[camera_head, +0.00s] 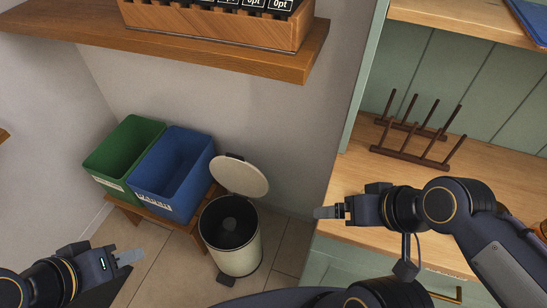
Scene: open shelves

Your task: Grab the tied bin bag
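A cream pedal bin (243,261) stands on the floor in the middle, its round lid (240,177) tipped up and back. The rest of the bag is hidden by the bin wall. My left gripper (130,257) is to the left of the bin, apart from it, with nothing visible in it. My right gripper (328,212) is to the right of the bin, near the counter edge, also with nothing visible in it. The finger gaps cannot be made out.
A green crate (112,178) and a blue crate (160,201) stand on a low wooden bench (181,222) left of the bin. A wooden counter (345,190) with a dark peg rack (410,156) is at right. A wall shelf (150,45) hangs above.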

